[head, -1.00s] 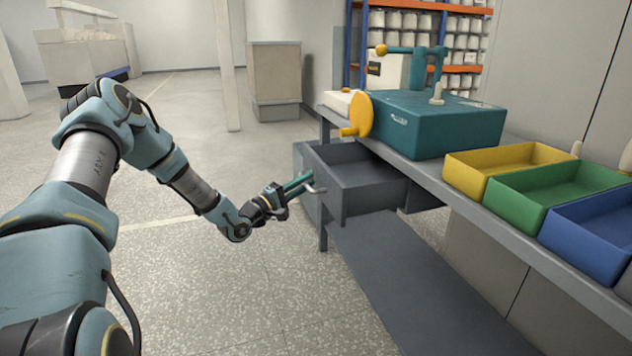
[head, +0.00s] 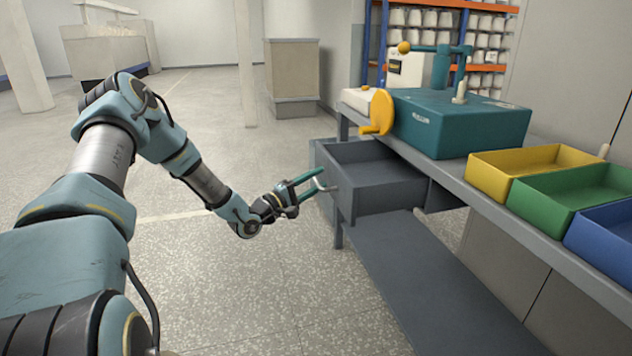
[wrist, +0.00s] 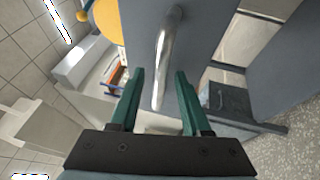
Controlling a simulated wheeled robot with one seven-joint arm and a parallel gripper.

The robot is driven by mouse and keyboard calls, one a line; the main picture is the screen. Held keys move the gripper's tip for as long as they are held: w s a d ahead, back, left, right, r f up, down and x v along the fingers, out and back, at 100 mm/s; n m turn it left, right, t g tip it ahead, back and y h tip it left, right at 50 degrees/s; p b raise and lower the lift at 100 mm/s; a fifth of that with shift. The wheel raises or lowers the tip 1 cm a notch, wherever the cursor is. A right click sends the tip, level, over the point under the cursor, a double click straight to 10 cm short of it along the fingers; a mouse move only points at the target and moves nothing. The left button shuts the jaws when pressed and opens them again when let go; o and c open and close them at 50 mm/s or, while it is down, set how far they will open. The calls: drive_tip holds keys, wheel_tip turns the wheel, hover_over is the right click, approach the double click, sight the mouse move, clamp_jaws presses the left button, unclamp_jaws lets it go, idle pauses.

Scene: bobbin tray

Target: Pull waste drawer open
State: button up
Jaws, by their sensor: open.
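The grey waste drawer (head: 375,188) under the workbench stands pulled out, and its empty inside shows in the head view. Its bar handle (head: 327,188) sticks out from the front; in the wrist view the shiny handle (wrist: 166,60) lies ahead of and between the finger lines. My gripper (head: 318,179) is at the handle with its green fingers apart. In the wrist view the fingers (wrist: 159,72) are open, with a gap on both sides of the handle. Whether a finger touches the handle I cannot tell.
On the grey bench (head: 470,190) stand a teal machine (head: 460,125) with a yellow handwheel (head: 378,112), and yellow (head: 515,172), green (head: 570,195) and blue (head: 605,240) trays. A lower shelf (head: 430,280) lies beneath. The floor left of the drawer is clear.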

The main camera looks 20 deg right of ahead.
drive_tip(key=v, duration=1)
drive_tip(key=shift+a, duration=0.35)
drive_tip(key=shift+f, duration=0.15)
